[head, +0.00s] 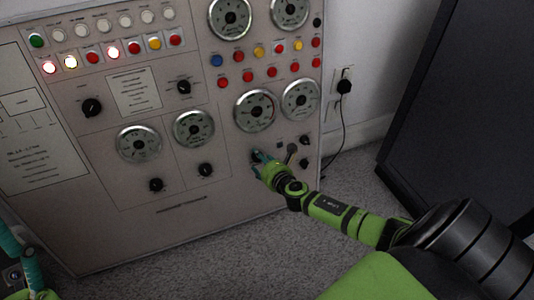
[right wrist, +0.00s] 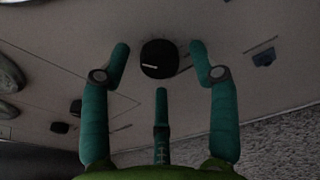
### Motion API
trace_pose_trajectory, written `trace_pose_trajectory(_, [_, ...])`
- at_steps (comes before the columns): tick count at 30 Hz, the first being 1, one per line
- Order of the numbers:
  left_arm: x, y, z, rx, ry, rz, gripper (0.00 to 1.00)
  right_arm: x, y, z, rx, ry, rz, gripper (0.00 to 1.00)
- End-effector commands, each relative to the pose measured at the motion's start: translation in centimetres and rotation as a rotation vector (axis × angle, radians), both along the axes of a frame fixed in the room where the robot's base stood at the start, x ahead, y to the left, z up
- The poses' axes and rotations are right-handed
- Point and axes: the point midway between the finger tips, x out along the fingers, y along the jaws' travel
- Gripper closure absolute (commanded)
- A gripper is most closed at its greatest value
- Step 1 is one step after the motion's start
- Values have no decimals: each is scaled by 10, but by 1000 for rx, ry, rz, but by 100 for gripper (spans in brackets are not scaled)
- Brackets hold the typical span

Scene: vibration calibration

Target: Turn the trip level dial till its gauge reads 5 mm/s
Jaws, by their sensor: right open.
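A black round dial (right wrist: 159,59) with a white pointer line is on the panel in the right wrist view, between the fingers of my right gripper (head: 259,160). The gripper is open around it, and I see no finger touching it. In the head view the fingers largely hide this dial. Above it is a round gauge (head: 255,110) with a pale face; its needle and scale are too small to read. Labels are not legible, so I cannot confirm which is the trip level dial. My left gripper (head: 21,258) shows only partly at the lower left edge.
The grey panel (head: 180,235) carries other knobs, including one at lower middle (head: 206,170), several gauges, and lamps and buttons in rows above. A dark cabinet (head: 455,110) stands at right; carpet lies between.

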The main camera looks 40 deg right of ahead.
Motion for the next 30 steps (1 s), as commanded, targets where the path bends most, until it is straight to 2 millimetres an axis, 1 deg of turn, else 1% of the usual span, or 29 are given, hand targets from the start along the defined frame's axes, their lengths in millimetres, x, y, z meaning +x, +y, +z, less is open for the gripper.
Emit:
trace_pose_trajectory(5, [0,0,0,0,1,0,38,-20,2,6,-2,2,3,39])
trace_pose_trajectory(15, [1,0,0,0,2,0,38,-82,11,26,-2,4,3,39])
trace_pose_trajectory(18, [1,0,-1,-1,2,1,38,-95,13,31,0,4,2,39])
trace_pose_trajectory(21, [1,0,-1,-1,3,1,38,-104,14,34,0,3,1,39])
trace_pose_trajectory(24, [1,0,-1,-1,3,1,38,-109,15,37,0,2,2,39])
trace_pose_trajectory(30, [1,0,-1,-1,3,1,38,-110,15,37,0,1,0,39])
